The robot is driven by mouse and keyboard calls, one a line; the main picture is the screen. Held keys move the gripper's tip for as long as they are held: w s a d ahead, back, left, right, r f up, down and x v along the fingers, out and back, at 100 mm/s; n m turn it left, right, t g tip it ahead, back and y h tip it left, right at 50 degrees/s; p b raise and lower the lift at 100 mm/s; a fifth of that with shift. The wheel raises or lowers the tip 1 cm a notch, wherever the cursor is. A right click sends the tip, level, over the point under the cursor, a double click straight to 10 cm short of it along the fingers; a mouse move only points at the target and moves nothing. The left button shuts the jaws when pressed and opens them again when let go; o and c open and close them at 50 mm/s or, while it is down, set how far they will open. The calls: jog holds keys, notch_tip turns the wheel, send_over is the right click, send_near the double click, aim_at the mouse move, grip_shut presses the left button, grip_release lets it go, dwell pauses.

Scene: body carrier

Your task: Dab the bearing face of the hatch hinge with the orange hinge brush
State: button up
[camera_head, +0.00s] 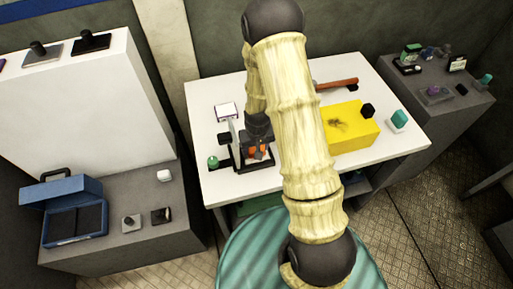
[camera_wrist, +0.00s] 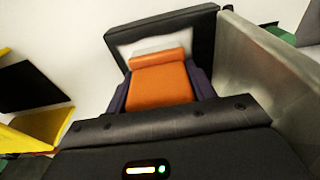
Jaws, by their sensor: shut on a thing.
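My gripper (camera_head: 258,150) points down over the left part of the white table. It is shut on an orange block-like piece (camera_wrist: 160,82), which looks like the orange hinge brush; its orange also shows in the head view (camera_head: 263,149). In the wrist view the dark fingers flank it. The orange piece is over or inside a black frame (camera_wrist: 205,28) with a pale inside; I cannot tell whether it touches. A grey upright plate (camera_wrist: 265,75) stands close on the right in the wrist view. I cannot tell which part is the hinge's bearing face; the brush tip is hidden.
A yellow block (camera_head: 352,135) with a dark smudge, a red-handled tool (camera_head: 335,84) and a teal-topped piece (camera_head: 398,119) lie right of my arm. A green knob (camera_head: 213,162) and a white pad (camera_head: 227,110) are near the gripper. An open blue case (camera_head: 75,190) stands on the left bench.

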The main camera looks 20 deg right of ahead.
jog(key=shift+s+r, duration=0.2)
jog(key=shift+s, duration=1.2)
jog(key=shift+w, duration=0.15)
jog(key=shift+w+f, duration=0.1)
jog(key=shift+w, duration=1.1)
jog(key=shift+s, duration=0.1)
jog(key=shift+s+f, duration=0.1)
jog(key=shift+s, duration=1.05)
jog(key=shift+w, duration=0.1)
jog(key=shift+w, duration=1.1)
